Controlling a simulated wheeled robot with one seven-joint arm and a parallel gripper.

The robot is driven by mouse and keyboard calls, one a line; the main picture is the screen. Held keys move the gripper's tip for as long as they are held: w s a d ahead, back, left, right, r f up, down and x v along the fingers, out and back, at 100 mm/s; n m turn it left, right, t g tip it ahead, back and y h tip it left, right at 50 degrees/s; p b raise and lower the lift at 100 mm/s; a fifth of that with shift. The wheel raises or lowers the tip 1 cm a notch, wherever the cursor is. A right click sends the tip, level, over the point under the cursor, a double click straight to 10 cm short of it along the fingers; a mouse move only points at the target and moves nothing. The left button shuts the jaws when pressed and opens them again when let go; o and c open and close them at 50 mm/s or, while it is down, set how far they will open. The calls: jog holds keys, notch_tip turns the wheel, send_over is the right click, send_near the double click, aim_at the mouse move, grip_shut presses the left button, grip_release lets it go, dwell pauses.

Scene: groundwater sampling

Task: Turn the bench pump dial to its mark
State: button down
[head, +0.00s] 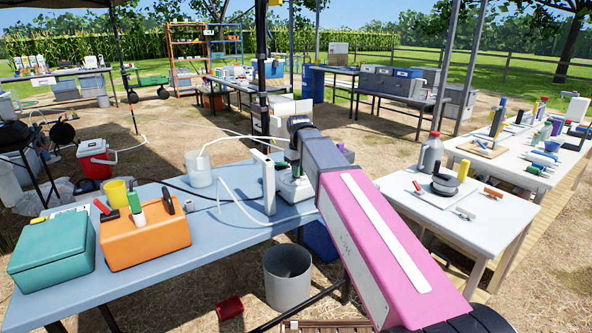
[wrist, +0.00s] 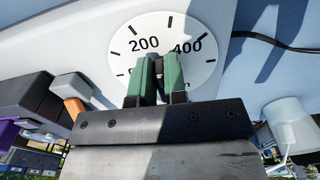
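The bench pump (head: 296,188) is a pale box on the blue table, partly hidden behind my arm in the head view. In the wrist view its round white dial face (wrist: 205,62) has black tick marks and the numbers 200 and 400; the lower part is covered. A small dark dial knob (wrist: 158,62) stands at the face's middle. My gripper (wrist: 157,75) has its two green fingers on either side of the knob, closed in on it with little visible gap. A mark for the dial cannot be made out.
On the blue table (head: 215,240) stand a white upright panel (head: 269,185), a white beaker (head: 198,168) with tubing, an orange box (head: 145,240) and a teal box (head: 52,250). A grey bin (head: 288,280) stands below. A white table (head: 460,215) holds tools at right.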

jog(key=m, duration=0.5)
jog(key=shift+s+a, duration=0.1)
jog(key=shift+a, duration=0.3)
jog(key=shift+m, duration=0.4)
jog(key=m, duration=0.4)
jog(key=shift+a+m, duration=0.3)
jog(key=shift+a, duration=0.05)
jog(key=c, duration=1.1)
grip_release()
notch_tip(320, 180, up, 11)
jog(key=shift+f, duration=0.1)
